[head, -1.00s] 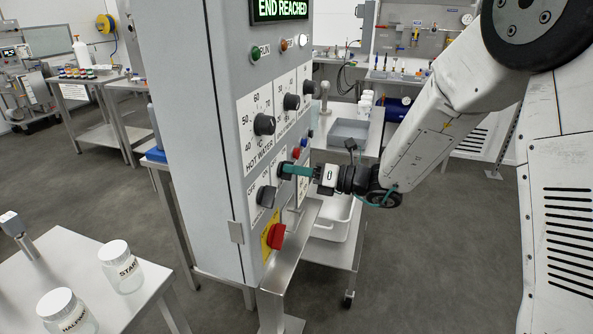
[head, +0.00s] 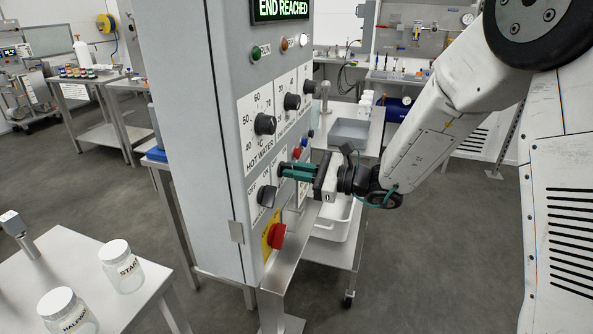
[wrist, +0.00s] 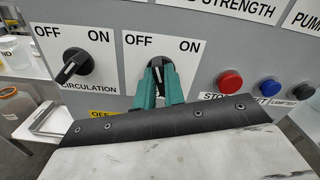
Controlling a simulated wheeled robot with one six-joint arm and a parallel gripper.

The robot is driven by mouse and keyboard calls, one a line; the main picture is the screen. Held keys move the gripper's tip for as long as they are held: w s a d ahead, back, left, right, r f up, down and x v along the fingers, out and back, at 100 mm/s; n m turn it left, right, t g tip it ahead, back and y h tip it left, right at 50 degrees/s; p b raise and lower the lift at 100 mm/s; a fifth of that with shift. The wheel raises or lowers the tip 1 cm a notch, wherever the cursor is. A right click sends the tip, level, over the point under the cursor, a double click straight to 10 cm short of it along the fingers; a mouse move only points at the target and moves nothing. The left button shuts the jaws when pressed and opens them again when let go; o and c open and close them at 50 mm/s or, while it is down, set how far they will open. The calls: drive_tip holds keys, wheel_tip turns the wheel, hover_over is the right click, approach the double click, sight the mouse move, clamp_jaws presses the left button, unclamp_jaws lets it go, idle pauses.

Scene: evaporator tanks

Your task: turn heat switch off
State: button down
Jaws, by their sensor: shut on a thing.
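My gripper (head: 285,170) has its teal fingers shut on a black rotary knob on the grey control cabinet's front. In the wrist view the fingers (wrist: 161,72) pinch the heat switch (wrist: 150,50), which sits on a white plate with OFF at left and ON at right. The fingers hide most of the knob and the name below it, so its exact pointing is hard to tell. The circulation switch (wrist: 75,68) is beside it on the left, its white-marked handle slanting up toward ON.
Red (wrist: 230,82) and blue (wrist: 270,86) buttons sit just right of the held knob. A red switch on a yellow plate (head: 276,236) is lower on the cabinet. The hot water dial (head: 264,124) is above.

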drive_tip(key=n, duration=0.4)
drive_tip(key=shift+s+f+n, duration=0.1)
drive_tip(key=shift+n, duration=0.3)
idle(0.4)
drive_tip(key=c, duration=1.5)
unclamp_jaws()
drive_tip(key=v, duration=0.8)
